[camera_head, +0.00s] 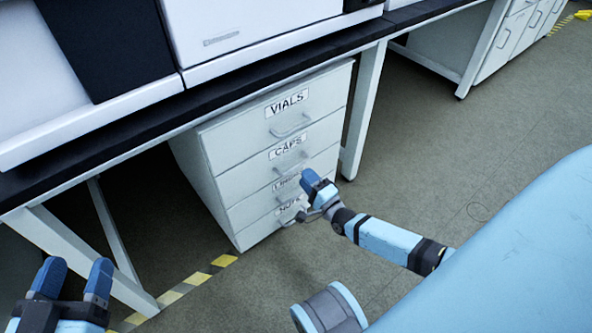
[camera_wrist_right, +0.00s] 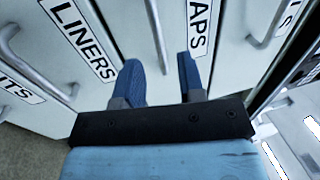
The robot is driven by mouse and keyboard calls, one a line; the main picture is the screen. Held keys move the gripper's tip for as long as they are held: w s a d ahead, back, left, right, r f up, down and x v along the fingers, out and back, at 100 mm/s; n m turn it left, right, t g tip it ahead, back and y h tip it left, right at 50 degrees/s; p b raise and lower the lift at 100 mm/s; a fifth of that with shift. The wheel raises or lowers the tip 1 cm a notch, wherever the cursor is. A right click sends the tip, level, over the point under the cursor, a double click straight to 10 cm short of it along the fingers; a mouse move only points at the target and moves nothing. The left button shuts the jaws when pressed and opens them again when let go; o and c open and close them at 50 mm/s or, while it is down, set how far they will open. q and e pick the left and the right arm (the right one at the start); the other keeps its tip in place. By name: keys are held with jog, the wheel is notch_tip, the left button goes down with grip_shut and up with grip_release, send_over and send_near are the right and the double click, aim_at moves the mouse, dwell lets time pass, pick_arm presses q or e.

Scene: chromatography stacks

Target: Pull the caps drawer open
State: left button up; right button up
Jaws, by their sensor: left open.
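The caps drawer (camera_head: 240,174) is the second one down in the white drawer unit, and its front looks flush with the others. Its bar handle (camera_head: 287,168) sits below the CAPS label; the handle also shows in the right wrist view (camera_wrist_right: 154,30). My right gripper (camera_head: 308,180) is in front of the unit, near the caps and liners drawers. In the right wrist view its two blue fingers (camera_wrist_right: 160,75) are apart, with the caps handle between them in the picture; whether it touches them I cannot tell. My left gripper (camera_head: 72,266) is open and empty at the lower left.
The vials drawer (camera_head: 240,138) is above, the liners drawer (camera_head: 245,210) below. A dark bench top (camera_head: 215,100) with white instruments overhangs the unit. A white table leg (camera_head: 363,110) stands just right of it. Floor (camera_head: 440,150) in front is open.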

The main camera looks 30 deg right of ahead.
aim_at(297, 166)
jog(key=b+x, duration=0.1)
jog(key=x, duration=0.4)
jog(key=shift+w, duration=0.25)
pick_arm(q)
jog(key=shift+w+a+r+m+t, duration=0.15)
jog(key=shift+w+a+m+t, duration=0.2)
jog(key=shift+m, duration=0.35)
jog(key=shift+d, duration=0.1)
pick_arm(e)
grip_shut()
